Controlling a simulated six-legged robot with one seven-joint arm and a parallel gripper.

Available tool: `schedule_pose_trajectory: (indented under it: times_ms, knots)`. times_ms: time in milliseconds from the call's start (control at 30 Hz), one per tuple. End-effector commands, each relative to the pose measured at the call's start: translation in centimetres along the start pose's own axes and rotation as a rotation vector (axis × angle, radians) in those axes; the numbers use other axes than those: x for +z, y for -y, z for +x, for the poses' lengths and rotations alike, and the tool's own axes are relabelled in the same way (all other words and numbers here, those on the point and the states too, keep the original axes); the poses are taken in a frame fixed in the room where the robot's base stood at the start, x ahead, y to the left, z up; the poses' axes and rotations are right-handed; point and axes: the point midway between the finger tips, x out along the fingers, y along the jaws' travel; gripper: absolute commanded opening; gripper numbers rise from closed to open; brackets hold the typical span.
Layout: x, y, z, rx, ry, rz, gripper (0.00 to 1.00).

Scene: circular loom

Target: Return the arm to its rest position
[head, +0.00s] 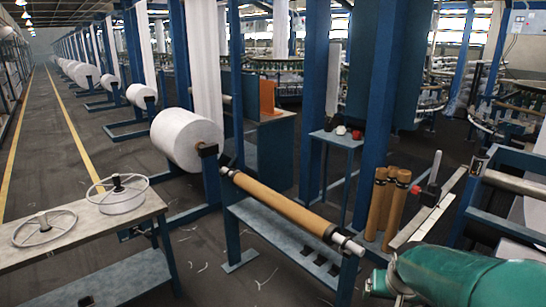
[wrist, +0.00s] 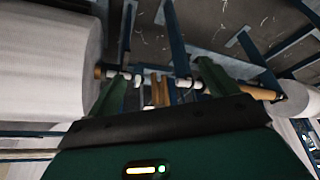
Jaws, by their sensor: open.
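My gripper (wrist: 160,82) shows in the wrist view with its two green fingers spread wide apart. Brown tubes (wrist: 155,90) and pale shaft ends show in the gap, and they look to be beyond the fingers; I see nothing clasped. In the head view, my green arm (head: 465,275) enters at the lower right corner, near the lower end of the brown roller (head: 285,205). The fingers cannot be made out in that view.
A big white roll (wrist: 45,65) is close on the left in the wrist view. In the head view, brown tubes (head: 385,200) stand upright near my arm, beside blue posts (head: 373,110). A table (head: 80,240) with two wheels is at left. The yellow-lined aisle is clear.

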Motion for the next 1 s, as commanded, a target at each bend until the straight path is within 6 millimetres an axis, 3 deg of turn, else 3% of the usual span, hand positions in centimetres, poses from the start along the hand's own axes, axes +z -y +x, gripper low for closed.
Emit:
schedule_pose_trajectory:
  times_ms: [33,200,500,700,967,1000]
  knots:
    - [0.5,1.0,-2.0,-0.012,-0.015,-0.023,0.85]
    - [3.2,3.7,-7.5,-0.048,-0.034,-0.091,0.85]
    - [9.5,6.5,-14.8,-0.111,-0.063,-0.206,0.85]
    - [11.8,6.9,-16.4,-0.13,-0.069,-0.242,0.85]
    - [11.9,6.9,-16.5,-0.131,-0.067,-0.244,0.85]
    - [11.9,6.9,-16.5,-0.131,-0.067,-0.243,0.78]
